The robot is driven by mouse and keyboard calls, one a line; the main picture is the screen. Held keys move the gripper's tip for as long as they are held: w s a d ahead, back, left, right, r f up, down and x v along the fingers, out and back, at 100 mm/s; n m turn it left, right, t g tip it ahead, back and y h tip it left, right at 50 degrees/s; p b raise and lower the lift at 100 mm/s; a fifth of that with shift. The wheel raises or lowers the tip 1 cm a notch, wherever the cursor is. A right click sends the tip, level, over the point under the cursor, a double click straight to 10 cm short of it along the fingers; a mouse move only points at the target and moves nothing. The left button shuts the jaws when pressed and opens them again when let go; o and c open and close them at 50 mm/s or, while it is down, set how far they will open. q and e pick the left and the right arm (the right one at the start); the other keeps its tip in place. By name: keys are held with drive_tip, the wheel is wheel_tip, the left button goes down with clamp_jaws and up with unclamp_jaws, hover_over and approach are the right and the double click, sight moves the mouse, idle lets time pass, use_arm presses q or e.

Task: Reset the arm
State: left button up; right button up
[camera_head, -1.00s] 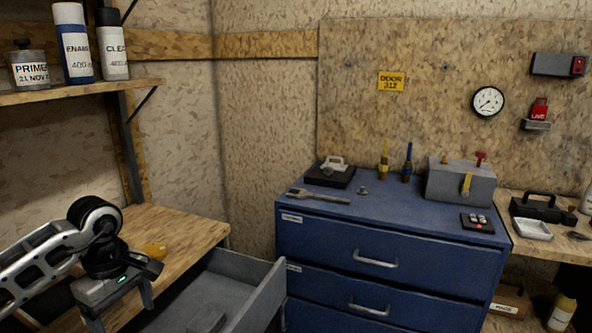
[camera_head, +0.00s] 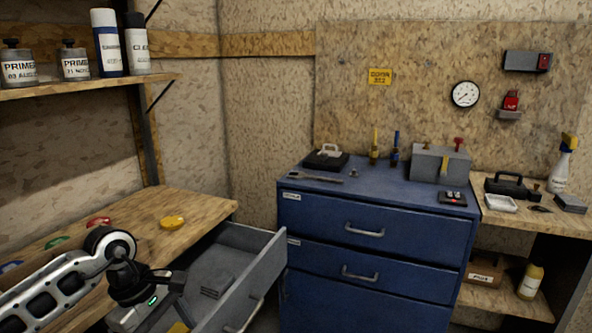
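My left arm comes in from the lower left, above the wooden bench. My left gripper (camera_head: 155,316) is low in the picture, over the near left side of the open grey drawer (camera_head: 262,275). Its fingers look apart, and their tips are close to the bottom edge of the picture. A small piece of something yellow (camera_head: 178,327) shows beside the fingers; most of it is hidden, and I cannot tell whether it touches them. A dark grey flat item (camera_head: 216,286) lies in the drawer. My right gripper is not in view.
The wooden bench (camera_head: 195,207) carries a yellow disc (camera_head: 172,222), a red one (camera_head: 98,223) and a green one (camera_head: 58,241). A shelf (camera_head: 90,86) with cans hangs above. A blue cabinet (camera_head: 375,240) with tools on top stands right of the drawer.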

use_arm(q)
drive_tip(key=s+d+r+n+t+h+b, duration=0.15)
drive_tip(key=s+d+n+h, duration=0.25)
drive_tip(key=d+n+h, duration=0.45)
drive_tip(key=s+d+r+n+t+h, duration=0.15)
drive_tip(key=s+d+n+h, duration=0.35)
drive_tip(key=d, duration=0.7)
drive_tip(key=w+a+f+n+t+y+b, duration=0.1)
drive_tip(key=w+a+f+n+t+y, duration=0.2)
drive_tip(key=n+t, duration=0.7)
drive_tip(key=a+f+n+t+y+b, duration=0.15)
drive_tip(key=a+n+t+y, duration=0.3)
drive_tip(key=n, duration=1.25)
drive_tip(key=s+a+f+n+g+y, duration=0.2)
drive_tip(key=s+f+n+g+y, duration=0.1)
drive_tip(key=s+f+n, duration=0.2)
drive_tip(key=s+a+f+n+g+y, duration=0.3)
drive_tip(key=s+f+n, duration=0.2)
drive_tip(key=f+n, duration=0.5)
drive_tip(key=shift+s+f+g, duration=0.3)
drive_tip(key=shift+s+g, duration=0.05)
drive_tip(key=shift+s, duration=0.05)
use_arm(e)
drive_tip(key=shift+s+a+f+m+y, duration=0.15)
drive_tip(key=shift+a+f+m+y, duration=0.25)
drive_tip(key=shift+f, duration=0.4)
